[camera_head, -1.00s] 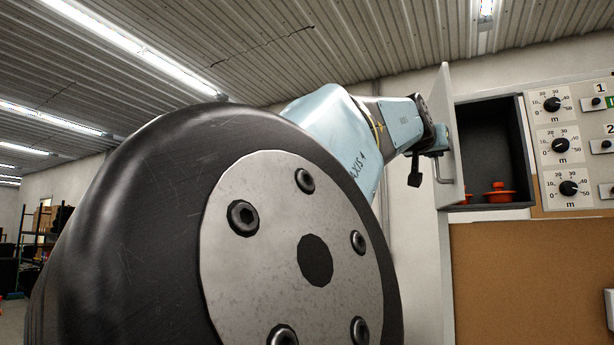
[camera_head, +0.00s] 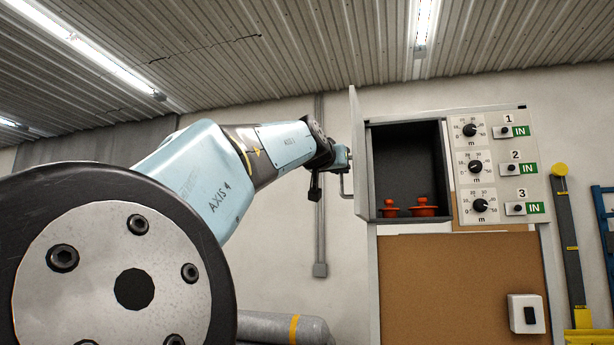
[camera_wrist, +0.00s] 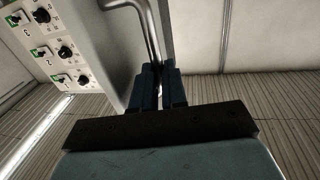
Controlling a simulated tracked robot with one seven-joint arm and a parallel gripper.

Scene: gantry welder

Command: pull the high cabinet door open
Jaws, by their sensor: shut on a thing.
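The high cabinet door (camera_head: 359,150) stands swung wide open, seen nearly edge-on at the left of the cabinet (camera_head: 408,160). The dark inside shows, with two red-orange knobbed objects (camera_head: 424,208) on its floor. The door's metal bar handle (camera_head: 345,187) is on the door's left face. My gripper (camera_head: 344,160) is at that handle. In the wrist view my gripper (camera_wrist: 159,90) has its dark fingers close together around the handle bar (camera_wrist: 150,40). The exact contact is partly hidden by the fingers.
A panel of dials and switches (camera_head: 497,165) is right of the cabinet. A cork board (camera_head: 460,290) is below, with a white switch box (camera_head: 527,314). A grey cylinder (camera_head: 280,328) lies low at the left. A yellow-topped post (camera_head: 568,240) stands at the right.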

